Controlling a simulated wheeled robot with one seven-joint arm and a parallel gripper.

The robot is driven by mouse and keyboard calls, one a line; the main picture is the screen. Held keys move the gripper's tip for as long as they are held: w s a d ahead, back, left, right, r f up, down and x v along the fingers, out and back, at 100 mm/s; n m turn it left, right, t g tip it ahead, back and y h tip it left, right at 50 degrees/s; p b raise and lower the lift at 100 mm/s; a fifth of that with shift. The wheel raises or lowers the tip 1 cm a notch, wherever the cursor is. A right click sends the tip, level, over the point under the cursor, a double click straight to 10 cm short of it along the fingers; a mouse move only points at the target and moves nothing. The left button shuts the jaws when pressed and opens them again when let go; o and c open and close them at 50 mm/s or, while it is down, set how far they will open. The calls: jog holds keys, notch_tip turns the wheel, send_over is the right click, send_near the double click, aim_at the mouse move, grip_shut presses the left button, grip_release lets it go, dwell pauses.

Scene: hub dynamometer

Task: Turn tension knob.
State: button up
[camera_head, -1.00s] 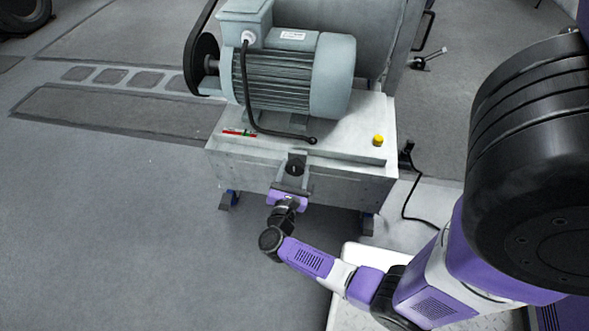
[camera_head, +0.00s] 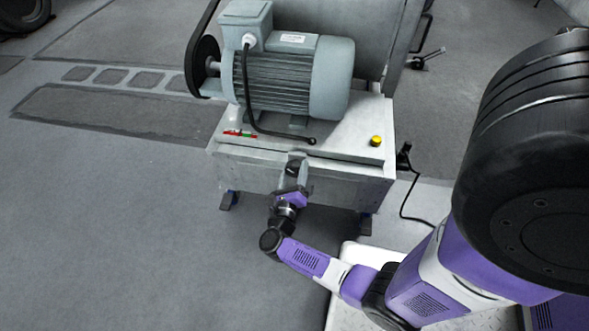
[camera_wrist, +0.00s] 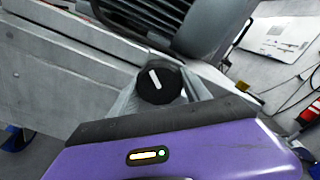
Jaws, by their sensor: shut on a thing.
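The tension knob (camera_wrist: 157,84) is a round black knob with a white pointer line, on the front of the grey motor stand. In the wrist view it sits between my two grey fingers, and its pointer leans a little to the upper left. My gripper (camera_wrist: 165,92) is shut on the knob's sides. In the head view my gripper (camera_head: 296,176) is at the stand's front face, and its purple body is tilted. The knob is mostly hidden there by the fingers.
A grey motor (camera_head: 290,75) sits on the stand (camera_head: 340,178), with a black cable along its front. A yellow button (camera_head: 376,141) and a red-green strip (camera_head: 240,133) are on the stand's top. Open floor (camera_head: 110,220) lies to the left.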

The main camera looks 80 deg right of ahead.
jog(key=n+p, duration=0.1)
jog(key=n, duration=0.3)
jog(key=shift+r+n, duration=0.1)
jog(key=shift+n, duration=0.2)
jog(key=n+p, duration=0.2)
jog(key=n, duration=0.2)
jog(key=shift+n, duration=0.3)
jog(key=n+p, duration=0.1)
jog(key=n, duration=0.3)
jog(key=shift+r+n, duration=0.1)
jog(key=shift+n, duration=0.2)
jog(key=n+p, duration=0.2)
jog(key=n, duration=0.2)
jog(key=n+p, duration=0.1)
jog(key=n, duration=0.4)
jog(key=shift+n, duration=0.4)
jog(key=n+p, duration=0.1)
jog(key=n, duration=0.3)
jog(key=shift+w+n, duration=0.1)
jog(key=shift+n, duration=0.2)
jog(key=n+p, duration=0.1)
jog(key=n, duration=0.3)
jog(key=shift+n, duration=2.3)
